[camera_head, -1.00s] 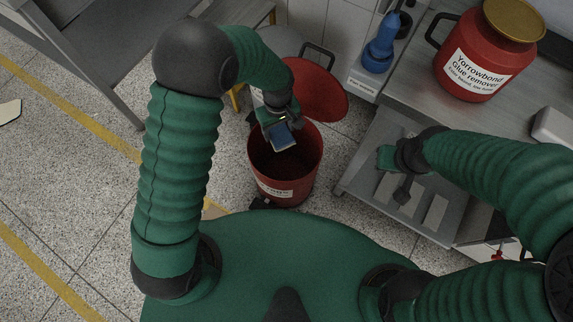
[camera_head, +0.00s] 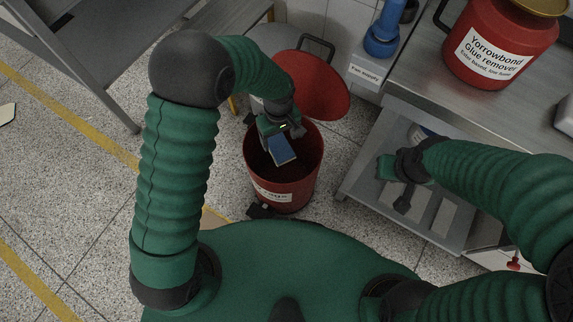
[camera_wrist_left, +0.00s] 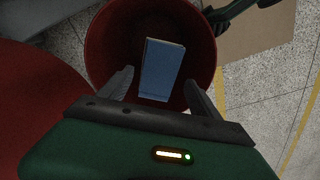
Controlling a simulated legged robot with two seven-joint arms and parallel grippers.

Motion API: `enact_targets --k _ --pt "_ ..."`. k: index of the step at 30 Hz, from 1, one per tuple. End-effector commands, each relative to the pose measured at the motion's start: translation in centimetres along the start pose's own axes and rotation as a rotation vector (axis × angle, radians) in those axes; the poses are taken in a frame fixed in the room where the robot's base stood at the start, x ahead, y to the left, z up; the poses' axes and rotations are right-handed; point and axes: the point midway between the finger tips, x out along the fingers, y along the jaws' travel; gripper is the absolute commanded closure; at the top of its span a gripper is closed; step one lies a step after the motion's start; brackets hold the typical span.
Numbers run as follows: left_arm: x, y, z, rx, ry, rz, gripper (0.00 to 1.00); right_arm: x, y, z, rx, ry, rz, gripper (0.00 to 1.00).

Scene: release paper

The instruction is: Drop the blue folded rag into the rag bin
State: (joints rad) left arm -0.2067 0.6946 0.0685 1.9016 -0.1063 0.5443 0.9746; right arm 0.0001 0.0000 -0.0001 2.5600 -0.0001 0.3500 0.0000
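The blue folded rag (camera_head: 283,150) shows below my left gripper (camera_head: 276,140), over the mouth of the open red rag bin (camera_head: 305,180). In the left wrist view the rag (camera_wrist_left: 161,70) lies between the two spread fingers of my left gripper (camera_wrist_left: 161,78), with a gap on each side. The fingers look open and clear of it. The round bin wall (camera_wrist_left: 98,45) surrounds the rag in that view. I cannot tell whether the rag is falling or resting on something. My right gripper (camera_head: 390,168) is over the metal shelf at right; its fingers are unclear.
The bin's red lid (camera_head: 325,85) stands open behind it. A metal bench (camera_head: 440,100) at right holds a red glue remover can (camera_head: 497,50). A blue fitting (camera_head: 383,35) stands by the wall. Speckled floor (camera_head: 60,140) with yellow lines is clear at left.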

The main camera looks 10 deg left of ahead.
Motion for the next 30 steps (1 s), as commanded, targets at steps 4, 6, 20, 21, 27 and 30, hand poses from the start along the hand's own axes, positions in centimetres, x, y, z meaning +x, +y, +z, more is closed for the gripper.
enact_targets --k 4,6,20,21,27,30 --pt "0.0 0.0 0.0 0.0 0.0 0.0 0.14 0.0 0.0 0.0 0.0 0.0 0.0 0.8" --pt "0.0 0.0 0.0 0.0 0.0 0.0 0.14 0.0 0.0 0.0 0.0 0.0 0.0 0.8" --pt "-6.0 0.1 -0.1 0.0 0.003 0.003 0.14 -2.9 0.0 -0.7 0.0 0.0 0.0 0.8" --pt "-7.3 0.1 -0.1 0.0 0.003 0.004 0.14 -3.4 0.0 -0.8 0.0 0.0 0.0 0.8" --pt "-12.9 0.1 -0.1 0.001 0.002 0.002 0.14 -5.6 0.0 -1.3 0.0 0.0 0.0 0.8" --pt "-15.0 0.1 -0.1 0.0 0.001 0.002 0.14 -6.2 0.0 -1.5 0.0 0.0 0.0 0.8"
